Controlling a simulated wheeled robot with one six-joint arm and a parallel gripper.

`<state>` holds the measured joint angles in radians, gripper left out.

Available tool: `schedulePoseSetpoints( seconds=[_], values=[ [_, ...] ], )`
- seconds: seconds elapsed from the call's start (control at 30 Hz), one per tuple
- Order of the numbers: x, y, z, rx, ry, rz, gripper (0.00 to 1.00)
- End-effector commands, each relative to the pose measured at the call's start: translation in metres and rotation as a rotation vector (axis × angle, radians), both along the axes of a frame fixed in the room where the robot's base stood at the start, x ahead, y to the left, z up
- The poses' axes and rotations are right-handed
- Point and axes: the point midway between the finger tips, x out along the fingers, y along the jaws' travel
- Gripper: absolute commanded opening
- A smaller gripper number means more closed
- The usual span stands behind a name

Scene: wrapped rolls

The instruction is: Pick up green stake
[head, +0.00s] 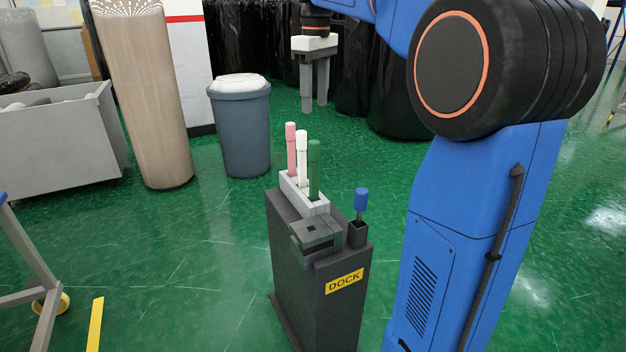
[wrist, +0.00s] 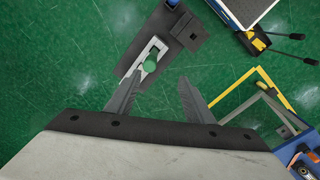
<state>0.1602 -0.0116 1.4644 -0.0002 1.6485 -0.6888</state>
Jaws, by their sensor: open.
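The green stake (head: 314,170) stands upright in a pale slotted holder (head: 317,208) on top of the dark dock (head: 318,300), beside a white stake (head: 301,158) and a pink stake (head: 291,148). In the wrist view the round top of the green stake (wrist: 150,64) shows just beyond my fingertips, between their lines but nearer the left finger. My gripper (head: 314,108) points down in the head view, with its two grey fingers apart and nothing between them. It also shows open in the wrist view (wrist: 157,82). The white and pink stakes are not clearly visible in the wrist view.
A blue-topped peg (head: 361,200) stands in a small black socket at the dock's right corner. A grey bin (head: 240,125), a tall wrapped roll (head: 148,100) and a grey crate (head: 60,140) stand to the left. Green floor is clear left of the dock.

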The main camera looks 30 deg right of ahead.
Motion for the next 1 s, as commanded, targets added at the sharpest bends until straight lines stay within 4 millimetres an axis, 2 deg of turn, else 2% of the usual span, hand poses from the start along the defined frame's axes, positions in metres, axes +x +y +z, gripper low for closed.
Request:
schedulePoseSetpoints(
  seconds=[0.03, 0.13, 0.27, 0.37, 0.8, 1.0],
  values=[
    [0.011, -0.005, 0.003, 0.001, 0.010, 0.013, 0.48],
    [0.023, -0.011, 0.008, 0.003, 0.026, 0.038, 0.48],
    [0.031, -0.014, 0.009, 0.005, 0.038, 0.055, 0.48],
    [0.031, -0.015, 0.002, 0.006, 0.042, 0.059, 0.48],
    [0.031, -0.014, -0.073, 0.006, 0.042, 0.058, 0.48],
    [0.031, -0.014, -0.102, 0.006, 0.041, 0.058, 0.48]
  ],
)
